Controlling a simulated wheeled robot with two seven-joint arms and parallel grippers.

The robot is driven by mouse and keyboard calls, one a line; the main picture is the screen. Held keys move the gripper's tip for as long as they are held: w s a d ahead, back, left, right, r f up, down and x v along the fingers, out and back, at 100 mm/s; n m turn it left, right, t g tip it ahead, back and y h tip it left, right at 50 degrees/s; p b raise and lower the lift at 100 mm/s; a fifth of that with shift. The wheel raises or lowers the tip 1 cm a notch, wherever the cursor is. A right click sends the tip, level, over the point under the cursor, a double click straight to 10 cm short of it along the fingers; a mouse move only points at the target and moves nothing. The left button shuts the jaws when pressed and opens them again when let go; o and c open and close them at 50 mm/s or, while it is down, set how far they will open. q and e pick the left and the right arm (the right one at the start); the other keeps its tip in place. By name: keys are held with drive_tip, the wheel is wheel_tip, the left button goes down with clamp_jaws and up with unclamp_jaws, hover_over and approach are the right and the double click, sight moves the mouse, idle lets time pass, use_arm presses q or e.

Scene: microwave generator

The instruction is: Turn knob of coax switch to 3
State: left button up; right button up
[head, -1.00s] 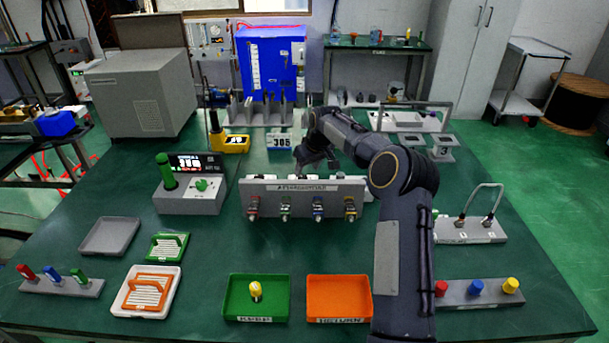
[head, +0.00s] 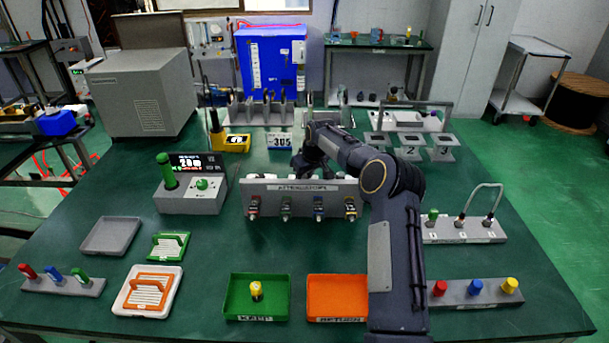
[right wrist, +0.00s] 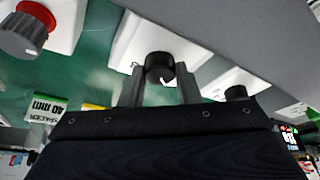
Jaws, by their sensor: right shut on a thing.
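In the right wrist view a black round knob (right wrist: 160,67) with a white pointer mark stands on a white box (right wrist: 134,42), which I take for the coax switch. My right gripper (right wrist: 160,90) has its two grey fingers on either side of the knob and is shut on it. The white mark points toward the lower part of the picture. No number is readable around the knob. In the head view my right gripper (head: 299,166) is behind the attenuator panel (head: 300,197), which hides the knob and most of the switch. My left gripper is not in view.
The generator box with a display (head: 190,190) stands left of the attenuator. Green (head: 238,297) and orange (head: 338,297) trays lie in front.

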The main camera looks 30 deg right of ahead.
idle(0.3)
drive_tip(key=shift+a+m+h+b, duration=0.15)
drive_tip(key=shift+m+h+b, duration=0.3)
drive_tip(key=shift+m, duration=0.65)
drive_tip(key=shift+m+h, duration=0.35)
drive_tip(key=shift+m, duration=0.55)
drive_tip(key=m+h, duration=0.1)
drive_tip(key=m, duration=0.1)
drive_tip(key=shift+w+a+m+g, duration=0.1)
drive_tip(key=shift+a+m+g, duration=0.05)
drive_tip(key=shift+m+g, duration=0.2)
drive_tip(key=shift+r+m+h, duration=0.1)
drive_tip(key=shift+m+h, duration=0.2)
drive_tip(key=shift+m, duration=0.65)
drive_tip(key=m+p, duration=0.1)
drive_tip(key=m+g+h+p, duration=0.1)
drive_tip(key=m, duration=0.1)
drive_tip(key=shift+w+a+m+g, duration=0.1)
drive_tip(key=shift+w+m+g, duration=0.05)
drive_tip(key=shift+m+g, duration=0.15)
drive_tip(key=shift+w+m+g+h+p, duration=0.15)
drive_tip(key=shift+m+g+p, duration=0.25)
drive_tip(key=shift+m+p, duration=0.65)
drive_tip(key=shift+s+m+g+h+p, duration=0.15)
drive_tip(key=shift+m+g+p, duration=0.2)
drive_tip(key=shift+m+p, duration=0.65)
drive_tip(key=shift+w+m, duration=0.1)
drive_tip(key=shift+m, duration=0.25)
